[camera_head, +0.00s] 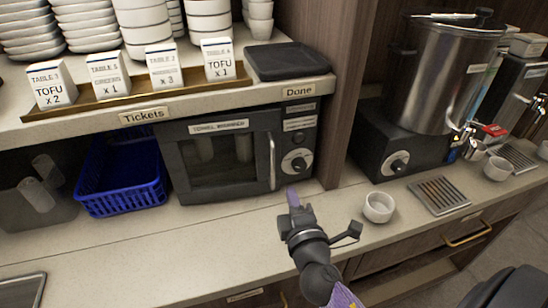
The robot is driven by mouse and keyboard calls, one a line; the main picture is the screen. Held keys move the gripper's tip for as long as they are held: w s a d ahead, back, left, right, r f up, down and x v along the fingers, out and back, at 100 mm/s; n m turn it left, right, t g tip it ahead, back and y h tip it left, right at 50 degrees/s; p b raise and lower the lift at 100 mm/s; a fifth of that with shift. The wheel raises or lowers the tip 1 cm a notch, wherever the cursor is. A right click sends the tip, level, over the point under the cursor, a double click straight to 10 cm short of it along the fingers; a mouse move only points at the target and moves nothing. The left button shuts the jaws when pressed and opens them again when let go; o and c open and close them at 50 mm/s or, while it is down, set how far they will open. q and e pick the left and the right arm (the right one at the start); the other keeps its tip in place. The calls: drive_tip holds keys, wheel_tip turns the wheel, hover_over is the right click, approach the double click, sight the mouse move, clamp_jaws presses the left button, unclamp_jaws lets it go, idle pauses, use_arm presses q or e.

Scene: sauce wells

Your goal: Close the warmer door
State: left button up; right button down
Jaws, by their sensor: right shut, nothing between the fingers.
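The towel warmer (298,125) is a dark box under the shelf, with a knob and labels on its right panel. Its door (222,176) has a dark window and a pale upright handle (272,160) at its right side. The door stands nearly in line with the front; I cannot tell whether a small gap is left. Rolled towels show dimly behind the window. My right gripper (294,198) is shut and empty, low over the counter in front of the warmer's right part, apart from the handle. My left gripper is out of view.
A blue basket (122,198) stands left of the warmer. A small white cup (378,207) sits on the counter right of my right gripper. A wooden post (345,100) and a metal urn (440,80) stand to the right. The counter before the warmer is clear.

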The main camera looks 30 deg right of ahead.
sight(277, 152)
drive_tip(key=w+d, duration=0.1)
drive_tip(key=w, duration=0.3)
drive_tip(key=w+d+n+y, duration=0.1)
drive_tip(key=w+d, duration=0.1)
drive_tip(key=w, duration=0.3)
drive_tip(key=w+d+y+b, duration=0.1)
drive_tip(key=w, duration=0.3)
drive_tip(key=shift+w+d+t, duration=0.15)
drive_tip(key=shift+d+t, duration=0.15)
drive_tip(key=shift+d, duration=0.05)
drive_tip(key=shift+r, duration=0.2)
